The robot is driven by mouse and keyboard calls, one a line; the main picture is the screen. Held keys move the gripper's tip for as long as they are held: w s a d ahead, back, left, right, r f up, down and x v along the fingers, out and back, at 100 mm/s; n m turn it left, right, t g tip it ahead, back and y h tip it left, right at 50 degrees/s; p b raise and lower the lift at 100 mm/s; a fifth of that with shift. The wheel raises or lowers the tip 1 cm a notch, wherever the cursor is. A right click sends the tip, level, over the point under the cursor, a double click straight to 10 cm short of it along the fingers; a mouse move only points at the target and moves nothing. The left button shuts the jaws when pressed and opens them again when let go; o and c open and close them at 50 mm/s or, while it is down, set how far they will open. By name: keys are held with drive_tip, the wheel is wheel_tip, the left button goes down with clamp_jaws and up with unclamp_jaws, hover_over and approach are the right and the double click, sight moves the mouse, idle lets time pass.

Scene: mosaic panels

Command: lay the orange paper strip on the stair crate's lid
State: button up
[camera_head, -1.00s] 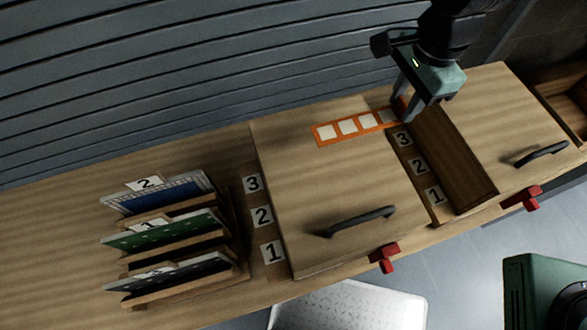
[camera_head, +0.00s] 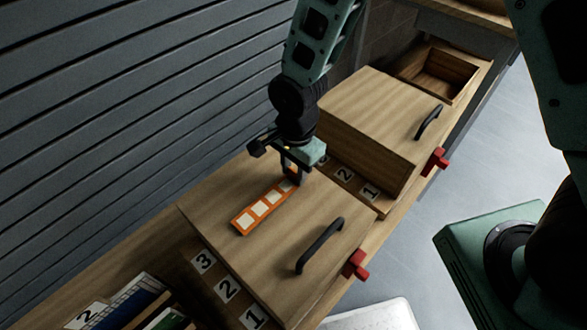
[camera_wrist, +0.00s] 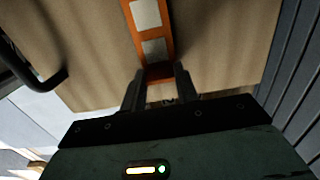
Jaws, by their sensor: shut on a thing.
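The orange paper strip (camera_head: 264,208), with a row of white squares, extends over the wooden lid (camera_head: 225,200) of the nearer crate, near the lid's back side. It looks flat and close to the lid; I cannot tell whether all of it touches. My gripper (camera_head: 291,176) is shut on the strip's right end, by the lid's far right edge. In the wrist view the strip (camera_wrist: 152,28) runs away from between my fingertips (camera_wrist: 160,74) over the lid (camera_wrist: 215,40). The pinched end is partly hidden by the fingers.
The lid has a black handle (camera_head: 320,245), with a red latch (camera_head: 355,265) in front. A second lidded crate (camera_head: 375,105) stands at right, with number tags between. An open wooden box (camera_head: 446,74) is farther back. Picture panels (camera_head: 130,300) stand at lower left. A slatted wall is behind.

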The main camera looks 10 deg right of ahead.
drive_tip(key=shift+f, duration=0.25)
drive_tip(key=shift+f, duration=0.2)
drive_tip(key=o, duration=1.1)
drive_tip(key=shift+r, duration=0.2)
wheel_tip(320, 180, up, 11)
drive_tip(key=s+d+r+n, duration=0.2)
drive_tip(key=s+r+n, duration=0.2)
drive_tip(key=s+n, duration=0.4)
drive_tip(key=s+d+r+n, duration=0.3)
drive_tip(key=s+r+n, duration=0.1)
drive_tip(key=s+n, duration=0.4)
drive_tip(key=n, duration=0.2)
drive_tip(key=shift+r+n, duration=0.35)
drive_tip(key=shift+n, duration=0.05)
